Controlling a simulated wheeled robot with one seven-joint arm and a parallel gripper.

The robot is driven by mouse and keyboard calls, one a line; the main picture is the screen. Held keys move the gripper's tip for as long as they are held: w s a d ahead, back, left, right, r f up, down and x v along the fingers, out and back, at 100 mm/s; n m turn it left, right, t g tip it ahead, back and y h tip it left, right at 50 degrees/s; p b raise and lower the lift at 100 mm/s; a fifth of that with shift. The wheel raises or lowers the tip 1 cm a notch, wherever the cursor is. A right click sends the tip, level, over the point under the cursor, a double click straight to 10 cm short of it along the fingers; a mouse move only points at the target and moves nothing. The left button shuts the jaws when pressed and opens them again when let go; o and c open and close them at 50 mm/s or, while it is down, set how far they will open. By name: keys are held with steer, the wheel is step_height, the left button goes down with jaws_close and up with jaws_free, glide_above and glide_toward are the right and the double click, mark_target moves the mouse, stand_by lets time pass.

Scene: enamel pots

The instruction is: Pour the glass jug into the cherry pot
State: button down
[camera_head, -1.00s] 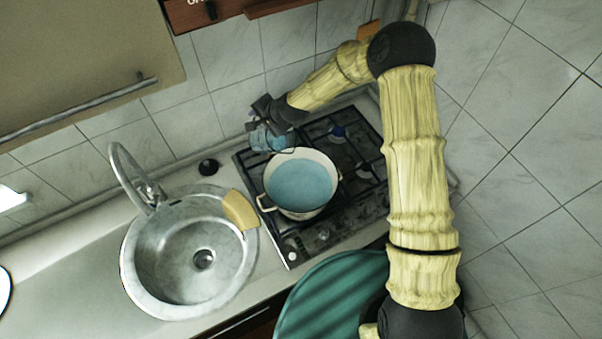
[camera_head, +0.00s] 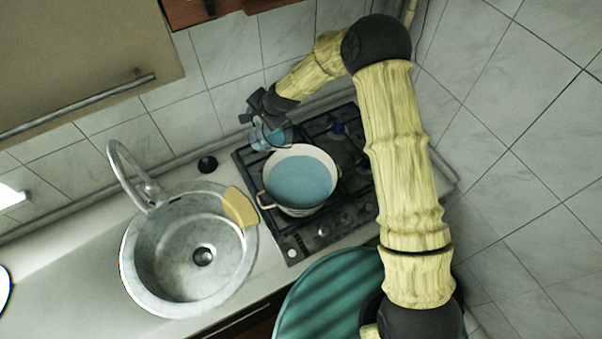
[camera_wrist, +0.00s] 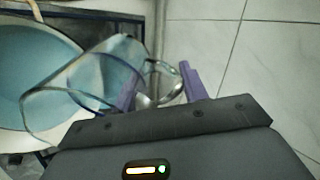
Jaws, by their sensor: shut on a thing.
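The pot (camera_head: 302,205) stands on the hob, cream-coloured with blue liquid filling much of it; no cherry picture can be made out. It also shows at the left of the wrist view (camera_wrist: 40,60). The clear glass jug (camera_head: 268,136) is behind the pot's upper left edge, held by my gripper (camera_head: 258,104). In the wrist view the jug (camera_wrist: 75,100) lies tilted, its mouth toward the pot, with bluish liquid inside. My gripper (camera_wrist: 158,82) is shut on the jug's handle side. Whether liquid is flowing cannot be told.
The black gas hob (camera_head: 345,150) surrounds the pot. A round steel sink (camera_head: 165,285) with a tap (camera_head: 125,165) is at the left, a yellow sponge-like block (camera_head: 239,207) on its rim. A tiled wall (camera_head: 225,95) stands close behind my gripper. A green round surface (camera_head: 330,290) is in front.

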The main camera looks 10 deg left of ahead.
steer(key=w+a+f+g+h, duration=0.3)
steer(key=a+h, duration=0.1)
steer(key=shift+a+f+h, duration=0.2)
steer(key=shift+a+h, duration=0.05)
steer(key=shift+h, duration=0.15)
stand_by(0.9)
steer(key=shift+w+a+f+g+h+b, duration=0.25)
steer(key=shift+f+g+h+b, duration=0.2)
steer(key=shift+b, duration=0.45)
steer(key=shift+r+h+b, duration=0.15)
steer(key=shift+h+b, duration=0.1)
steer(key=shift+b, duration=0.1)
step_height(320, 180, up, 5)
steer(key=shift+r+p, duration=0.1)
steer(key=shift+p, duration=0.85)
steer(key=shift+d+f, duration=0.15)
steer(key=shift+f, duration=0.05)
